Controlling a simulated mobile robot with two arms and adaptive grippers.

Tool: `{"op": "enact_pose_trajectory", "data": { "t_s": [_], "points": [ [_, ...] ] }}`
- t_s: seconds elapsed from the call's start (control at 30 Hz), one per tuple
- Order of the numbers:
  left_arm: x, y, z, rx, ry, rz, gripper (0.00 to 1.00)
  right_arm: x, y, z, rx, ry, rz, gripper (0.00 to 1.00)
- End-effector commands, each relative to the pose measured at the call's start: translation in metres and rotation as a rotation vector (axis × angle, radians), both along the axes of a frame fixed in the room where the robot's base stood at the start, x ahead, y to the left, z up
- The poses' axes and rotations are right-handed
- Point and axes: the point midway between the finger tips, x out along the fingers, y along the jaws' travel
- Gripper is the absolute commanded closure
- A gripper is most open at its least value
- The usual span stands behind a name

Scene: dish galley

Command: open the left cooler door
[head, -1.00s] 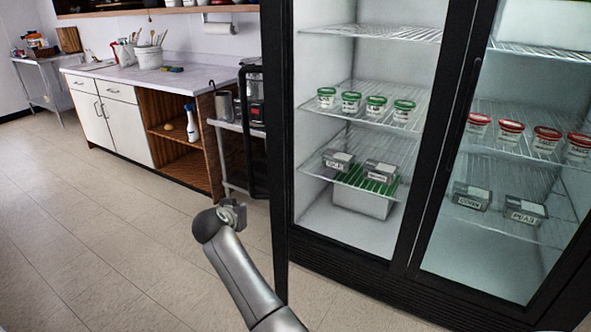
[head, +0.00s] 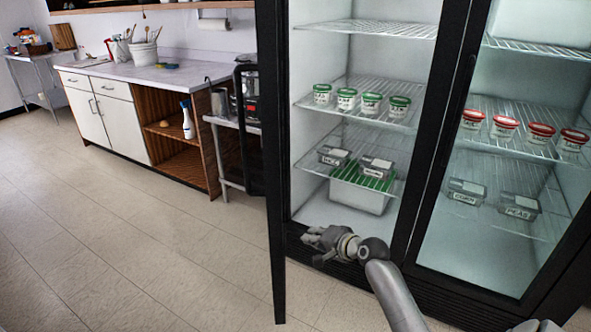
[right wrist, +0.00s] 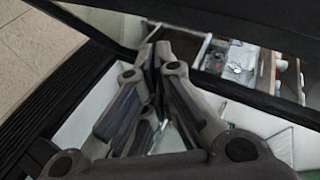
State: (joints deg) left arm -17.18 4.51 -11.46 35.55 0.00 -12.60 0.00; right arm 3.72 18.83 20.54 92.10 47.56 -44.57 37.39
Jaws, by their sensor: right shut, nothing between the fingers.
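The left cooler door (head: 274,200) stands swung out, seen almost edge-on as a tall black strip. Its black handle (head: 247,130) is on the left, outer side. The left bay behind it is uncovered. My right gripper (head: 307,238) is shut and empty, in front of the bay's bottom sill, just right of the door's edge on its inner side. Its fingers point left toward the door. In the right wrist view the closed fingertips (right wrist: 152,62) are near a black frame bar; I cannot tell whether they touch it. My left gripper is not in view.
The right cooler door (head: 500,240) is shut. Wire shelves in the left bay hold green-lidded tubs (head: 371,103), small grey boxes (head: 375,167) and a white bin (head: 358,197). A counter (head: 150,68) and a cart (head: 228,122) stand left. The floor at front left is clear.

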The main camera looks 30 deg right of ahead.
Motion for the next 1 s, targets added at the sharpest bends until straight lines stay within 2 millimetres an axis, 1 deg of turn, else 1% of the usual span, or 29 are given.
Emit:
{"op": "enact_pose_trajectory", "data": {
  "t_s": [0.03,0.07,0.1,0.17,0.2,0.3,0.4,0.5,0.57,0.67,0.77,1.0],
  "points": [
    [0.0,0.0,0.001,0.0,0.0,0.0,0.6,-0.008,-0.012,0.024,0.043,-0.053,-0.009,1.0],
    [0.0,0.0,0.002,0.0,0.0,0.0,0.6,-0.012,-0.017,0.039,0.075,-0.085,-0.01,1.0],
    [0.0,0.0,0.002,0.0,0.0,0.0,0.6,-0.017,-0.022,0.058,0.116,-0.128,-0.01,1.0],
    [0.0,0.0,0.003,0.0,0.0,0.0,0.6,-0.025,-0.029,0.087,0.172,-0.191,-0.005,1.0],
    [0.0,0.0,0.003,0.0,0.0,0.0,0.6,-0.031,-0.032,0.106,0.207,-0.228,0.001,1.0],
    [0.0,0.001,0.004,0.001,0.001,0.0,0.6,-0.043,-0.036,0.147,0.283,-0.308,0.022,1.0],
    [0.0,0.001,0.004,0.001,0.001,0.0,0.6,-0.053,-0.037,0.176,0.337,-0.36,0.042,1.0],
    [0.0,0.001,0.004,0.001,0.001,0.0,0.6,-0.058,-0.036,0.192,0.368,-0.389,0.055,1.0],
    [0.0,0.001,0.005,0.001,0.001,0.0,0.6,-0.058,-0.036,0.197,0.378,-0.398,0.059,1.0],
    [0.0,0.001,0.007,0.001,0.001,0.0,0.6,-0.053,-0.035,0.2,0.384,-0.402,0.062,1.0],
    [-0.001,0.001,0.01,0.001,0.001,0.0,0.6,-0.04,-0.032,0.201,0.384,-0.403,0.062,1.0],
    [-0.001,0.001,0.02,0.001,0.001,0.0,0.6,0.004,-0.022,0.201,0.384,-0.402,0.061,1.0]
  ]
}}
